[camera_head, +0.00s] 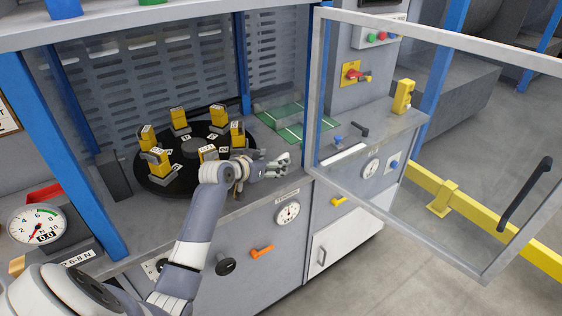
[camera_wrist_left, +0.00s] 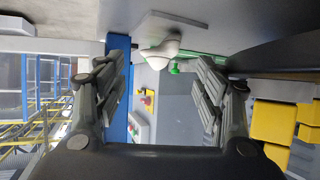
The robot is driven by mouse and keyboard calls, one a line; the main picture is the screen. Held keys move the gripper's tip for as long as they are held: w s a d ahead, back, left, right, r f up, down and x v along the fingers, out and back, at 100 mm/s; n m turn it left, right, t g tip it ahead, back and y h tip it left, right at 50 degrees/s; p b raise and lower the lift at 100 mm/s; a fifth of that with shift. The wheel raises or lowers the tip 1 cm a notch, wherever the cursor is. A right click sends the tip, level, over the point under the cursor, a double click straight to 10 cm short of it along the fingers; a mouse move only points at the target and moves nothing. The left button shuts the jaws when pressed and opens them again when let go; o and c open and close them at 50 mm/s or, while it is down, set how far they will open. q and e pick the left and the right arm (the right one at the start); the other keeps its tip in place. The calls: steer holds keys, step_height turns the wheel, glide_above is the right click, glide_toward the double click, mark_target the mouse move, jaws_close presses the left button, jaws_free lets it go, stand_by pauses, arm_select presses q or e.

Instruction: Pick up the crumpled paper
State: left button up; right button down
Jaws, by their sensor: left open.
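My left gripper (camera_head: 280,163) is open at the front edge of the cabinet's worktop, right of the black turntable. In the left wrist view its two fingers (camera_wrist_left: 160,78) stand wide apart. A small white rounded lump (camera_wrist_left: 161,53), which looks like the crumpled paper, shows between and beyond the fingertips, with no visible contact. In the head view I cannot separate the paper from the pale parts of my gripper. My right gripper is not in view.
The black turntable (camera_head: 157,188) carries several yellow blocks (camera_head: 179,118) left of my gripper. A green mat (camera_head: 285,125) lies behind it. The clear, framed door (camera_head: 420,130) stands open on the right. A pressure gauge (camera_head: 37,224) is at far left.

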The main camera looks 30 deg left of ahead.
mark_target(279, 158)
arm_select(q)
steer(key=x, duration=0.2)
steer(key=p+x, duration=0.1)
steer(key=shift+w+a+r, duration=0.1)
steer(key=shift+w, duration=0.35)
steer(key=shift+w+f, duration=0.35)
steer(key=shift+w, duration=0.2)
steer(key=c, duration=0.9)
